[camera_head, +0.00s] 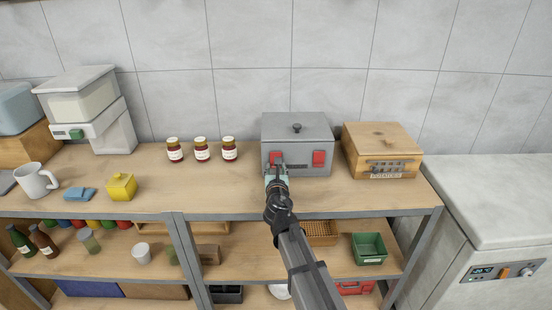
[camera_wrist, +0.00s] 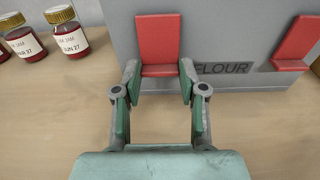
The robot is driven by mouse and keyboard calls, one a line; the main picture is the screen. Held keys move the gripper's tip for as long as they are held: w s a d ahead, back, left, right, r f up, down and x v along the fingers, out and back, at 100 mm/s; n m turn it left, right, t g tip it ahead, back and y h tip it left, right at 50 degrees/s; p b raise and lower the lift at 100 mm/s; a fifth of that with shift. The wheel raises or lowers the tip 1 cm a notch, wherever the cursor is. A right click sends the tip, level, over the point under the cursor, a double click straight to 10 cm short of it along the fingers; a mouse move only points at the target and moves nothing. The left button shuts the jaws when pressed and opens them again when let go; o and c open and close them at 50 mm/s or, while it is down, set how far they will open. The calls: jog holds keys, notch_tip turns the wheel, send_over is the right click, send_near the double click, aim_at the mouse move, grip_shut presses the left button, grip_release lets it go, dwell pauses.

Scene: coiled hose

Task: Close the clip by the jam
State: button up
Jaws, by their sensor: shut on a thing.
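A grey metal box (camera_head: 297,130) with a knobbed lid stands on the counter against the wall. Its front carries two red clips. The left clip (camera_wrist: 159,38), on the jam side, is partly behind my gripper in the head view. The right clip (camera_head: 319,158) is clear there. Three jam jars (camera_head: 201,149) with gold lids stand left of the box. My gripper (camera_wrist: 159,72) is at the box front, its green-padded fingers on either side of the left clip's lower end, shut on it. Whether the clip is latched I cannot tell.
A wooden box (camera_head: 381,150) stands close on the right. A yellow butter-like container (camera_head: 121,187), blue cloth (camera_head: 79,194) and white mug (camera_head: 36,181) are at the left. The counter before the jars is clear. Shelves below hold several items.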

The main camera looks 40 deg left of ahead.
jog(key=shift+s+d+r+g+h+p, duration=0.2)
jog(key=shift+r+g+h+p, duration=0.25)
jog(key=shift+p, duration=2.55)
jog(key=shift+s+d+r+g+h+p, duration=0.15)
jog(key=shift+r+g+h+p, duration=0.35)
jog(key=shift+p, duration=2.45)
jog(key=shift+s+g+p, duration=0.1)
jog(key=shift+g+p, duration=0.15)
jog(key=shift+p, duration=0.6)
jog(key=shift+r+g+h+p, duration=0.1)
jog(key=shift+g+h+p, duration=0.25)
jog(key=shift+p, duration=0.45)
jog(key=shift+s+d+r+g+h+p, duration=0.2)
jog(key=shift+r+g+h+p, duration=0.1)
jog(key=shift+g+h+p, duration=0.35)
jog(key=r+g+h, duration=0.1)
jog(key=g+h, duration=0.1)
jog(key=g, duration=0.1)
jog(key=r+g+h, duration=0.4)
jog(key=g+h, duration=0.1)
jog(key=shift+w+a+r+g+p, duration=0.2)
jog(key=shift+w+a+g+p, duration=0.05)
jog(key=shift+a+g+p, duration=0.05)
jog(key=shift+w+a+r+g+h, duration=0.15)
jog(key=shift+r+g+h, duration=0.2)
jog(key=shift+g+h, duration=0.35)
jog(key=shift+w+r+g+h, duration=0.15)
jog(key=shift+r+g+h, duration=0.15)
jog(key=shift+g+h, duration=0.35)
